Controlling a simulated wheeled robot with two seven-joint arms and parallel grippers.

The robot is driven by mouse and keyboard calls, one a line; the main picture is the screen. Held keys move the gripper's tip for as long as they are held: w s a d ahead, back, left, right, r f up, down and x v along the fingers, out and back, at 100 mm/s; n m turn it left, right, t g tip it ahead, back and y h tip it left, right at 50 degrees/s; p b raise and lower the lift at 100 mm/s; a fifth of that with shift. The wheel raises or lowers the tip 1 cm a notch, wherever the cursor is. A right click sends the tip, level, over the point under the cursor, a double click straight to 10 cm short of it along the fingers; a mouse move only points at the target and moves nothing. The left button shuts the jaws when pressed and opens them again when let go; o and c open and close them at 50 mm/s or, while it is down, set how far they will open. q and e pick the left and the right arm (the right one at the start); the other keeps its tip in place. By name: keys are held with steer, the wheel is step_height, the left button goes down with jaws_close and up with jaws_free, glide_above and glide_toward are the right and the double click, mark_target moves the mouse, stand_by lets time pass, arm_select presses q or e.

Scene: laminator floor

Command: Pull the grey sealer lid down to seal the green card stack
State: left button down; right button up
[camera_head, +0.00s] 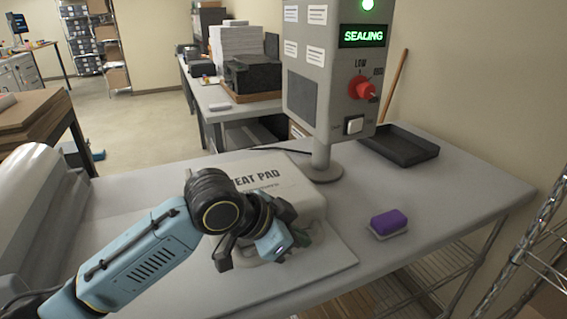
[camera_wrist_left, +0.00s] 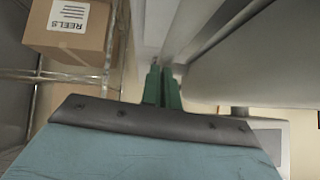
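The pale grey sealer lid (camera_head: 285,186), lettered "...EAT PAD", lies low and about level over its base on the table. My left gripper (camera_head: 272,245) is at its front edge, over a pale handle, and covers part of the lettering. In the left wrist view the green fingers (camera_wrist_left: 162,88) are close together, with a thin pale bar running in between their tips. The lid's grey side (camera_wrist_left: 250,55) fills the right there. I cannot make out the green card stack; a small green patch shows beside the gripper in the head view. My right gripper is not in view.
A control post (camera_head: 335,75) behind the lid shows "SEALING" and a lit green lamp. A purple-topped block (camera_head: 389,223) and black tray (camera_head: 400,146) are on the right of the table. A grey rounded machine (camera_head: 35,195) stands left. A wire rack (camera_head: 535,250) is at far right.

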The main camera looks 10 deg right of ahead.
arm_select(q)
steer(key=d+r+p+v, duration=0.1)
steer(key=d+p+v, duration=0.1)
steer(key=v, duration=1.1)
steer(key=shift+s+r, duration=0.25)
steer(key=shift+r, duration=0.05)
